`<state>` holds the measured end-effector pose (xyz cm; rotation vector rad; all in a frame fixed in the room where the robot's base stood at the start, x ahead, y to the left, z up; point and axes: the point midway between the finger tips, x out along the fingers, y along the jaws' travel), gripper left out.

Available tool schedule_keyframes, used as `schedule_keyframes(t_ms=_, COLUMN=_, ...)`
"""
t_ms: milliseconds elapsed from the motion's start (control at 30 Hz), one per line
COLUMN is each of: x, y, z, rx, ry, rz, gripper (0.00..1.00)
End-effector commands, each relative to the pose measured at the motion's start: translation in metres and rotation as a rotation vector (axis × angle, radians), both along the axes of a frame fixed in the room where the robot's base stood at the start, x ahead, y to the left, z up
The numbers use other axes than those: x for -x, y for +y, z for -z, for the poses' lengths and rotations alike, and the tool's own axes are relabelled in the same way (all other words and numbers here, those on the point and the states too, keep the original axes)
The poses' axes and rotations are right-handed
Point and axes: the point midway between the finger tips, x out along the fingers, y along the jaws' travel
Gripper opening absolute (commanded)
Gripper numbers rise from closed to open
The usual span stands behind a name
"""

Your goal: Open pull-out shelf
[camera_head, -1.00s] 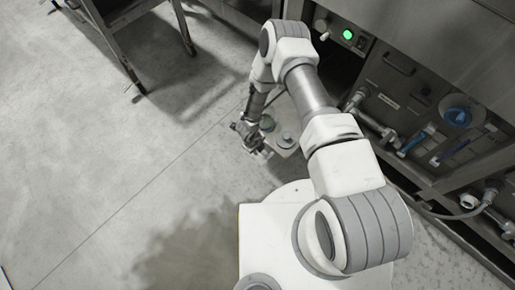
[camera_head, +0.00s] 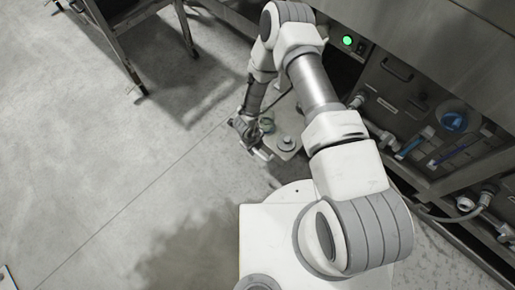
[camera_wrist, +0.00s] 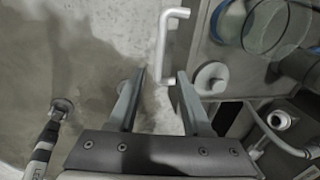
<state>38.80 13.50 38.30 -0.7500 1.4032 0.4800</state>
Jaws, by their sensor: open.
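The pull-out shelf (camera_head: 291,150) is a small grey plate low beside the machine, just right of my gripper (camera_head: 260,154). In the wrist view the shelf (camera_wrist: 208,52) fills the upper right, with a silver bar handle (camera_wrist: 172,36) along its left edge. My gripper (camera_wrist: 161,76) is open and empty. The lower end of the handle lies between the two fingertips in the picture; I cannot tell how far beyond them it is, and no grip shows. A clear round jar (camera_wrist: 270,24) and a grey round knob-like piece (camera_wrist: 211,77) are on the shelf.
The steel machine (camera_head: 440,45) with a green light (camera_head: 347,40), pipes and a blue cap (camera_head: 454,121) stands at the right. A hose with a metal fitting (camera_wrist: 279,120) is right of my gripper. A metal frame table (camera_head: 140,15) stands upper left.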

Motion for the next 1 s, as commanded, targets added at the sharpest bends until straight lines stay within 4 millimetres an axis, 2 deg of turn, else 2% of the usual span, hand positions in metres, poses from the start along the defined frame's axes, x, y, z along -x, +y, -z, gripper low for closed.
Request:
schedule_keyframes(t_ms=33, x=0.001, y=0.002, z=-0.019, rx=-0.001, ry=-0.001, rz=-0.001, gripper=0.49)
schedule_keyframes(t_ms=200, x=0.007, y=0.008, z=-0.059, rx=-0.001, ry=-0.002, rz=-0.001, gripper=0.49)
schedule_keyframes(t_ms=400, x=0.012, y=0.012, z=-0.092, rx=0.0, ry=-0.001, rz=-0.001, gripper=0.49)
schedule_keyframes(t_ms=600, x=0.014, y=0.014, z=-0.104, rx=0.0, ry=0.0, rz=-0.001, gripper=0.49)
schedule_keyframes(t_ms=1000, x=0.015, y=0.014, z=-0.104, rx=0.0, ry=0.001, rz=0.0, gripper=0.49)
